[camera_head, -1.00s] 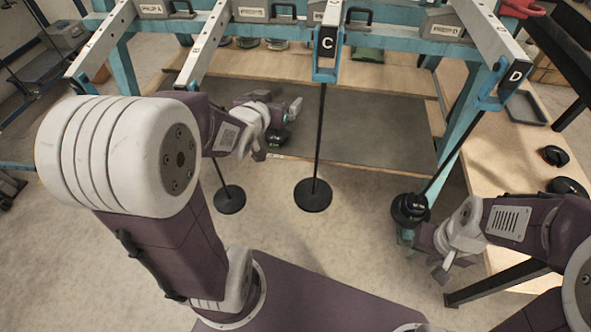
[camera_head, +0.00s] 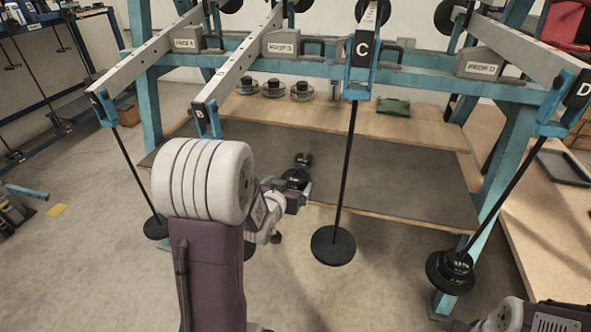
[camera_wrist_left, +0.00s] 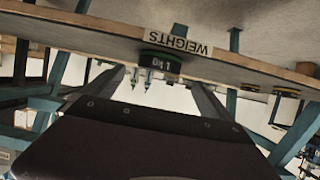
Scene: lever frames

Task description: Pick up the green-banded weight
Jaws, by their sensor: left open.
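A dark round weight with a green band (camera_wrist_left: 158,62) sits at the edge of the shelf board in the left wrist view, which shows it upside down, between and beyond my two fingers. My right gripper (camera_head: 468,326) is mostly cut off at the lower right edge of the head view.
Rods with discs hang from levers; one disc (camera_head: 333,245) hangs right of my left gripper. A "WEIGHTS" label (camera_wrist_left: 178,43) marks the board edge.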

